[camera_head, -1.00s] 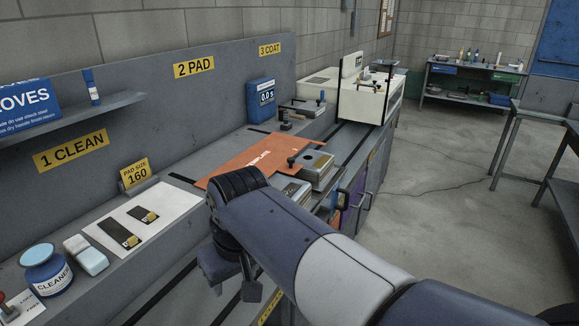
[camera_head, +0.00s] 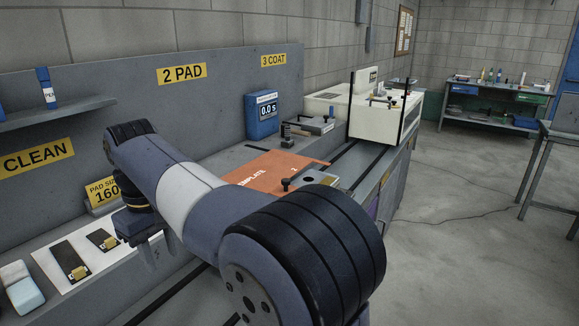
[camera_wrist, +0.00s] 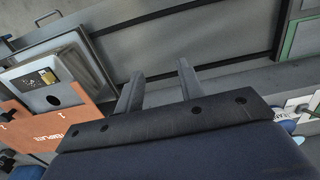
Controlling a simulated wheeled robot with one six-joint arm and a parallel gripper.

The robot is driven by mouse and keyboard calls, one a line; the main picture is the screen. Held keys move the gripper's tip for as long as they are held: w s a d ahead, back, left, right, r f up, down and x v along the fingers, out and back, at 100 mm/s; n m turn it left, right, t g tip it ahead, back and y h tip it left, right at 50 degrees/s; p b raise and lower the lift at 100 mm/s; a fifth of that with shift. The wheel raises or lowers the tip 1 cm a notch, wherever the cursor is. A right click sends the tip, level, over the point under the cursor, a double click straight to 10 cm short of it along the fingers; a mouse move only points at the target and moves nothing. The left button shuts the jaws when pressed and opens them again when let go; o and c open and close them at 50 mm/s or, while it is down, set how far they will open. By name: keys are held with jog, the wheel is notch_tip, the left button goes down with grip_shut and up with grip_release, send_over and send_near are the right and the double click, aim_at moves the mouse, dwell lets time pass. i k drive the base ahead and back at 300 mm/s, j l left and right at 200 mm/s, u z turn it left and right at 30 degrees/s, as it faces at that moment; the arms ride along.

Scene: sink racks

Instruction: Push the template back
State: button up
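The orange template (camera_head: 262,166) lies flat on the bench below the "2 PAD" sign in the head view, its near part hidden by my arm. A dark knob (camera_head: 287,184) stands at its right front. In the wrist view the template (camera_wrist: 42,128) is at the lower left, beside a light block (camera_wrist: 58,75) with a dark hole and a small gold chip. My gripper (camera_head: 150,254) hangs left of the template, near the "PAD SIZE 160" sign. In the wrist view my gripper (camera_wrist: 160,70) has its two fingers apart with nothing between them, clear of the template.
A white mat (camera_head: 92,250) with two dark plates lies at the left, with a pale sponge block (camera_head: 20,288) near it. A blue timer (camera_head: 262,116) reading 0.0 s stands behind the template. A white coating machine (camera_head: 372,108) stands farther right. Open floor lies to the right.

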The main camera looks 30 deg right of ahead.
aim_at(270, 172)
jog(key=i+l, duration=0.15)
jog(key=l, duration=0.25)
jog(key=i+l+u, duration=0.15)
jog(key=l, duration=0.25)
jog(key=i+l, duration=0.2)
jog(key=l, duration=0.2)
jog(key=i+l+u, duration=0.1)
jog(key=l, duration=0.3)
jog(key=i+l, duration=0.2)
jog(key=l, duration=0.2)
jog(key=i+l+u, duration=0.15)
jog(key=l, duration=0.3)
jog(key=i+l, duration=0.1)
jog(key=l, duration=0.3)
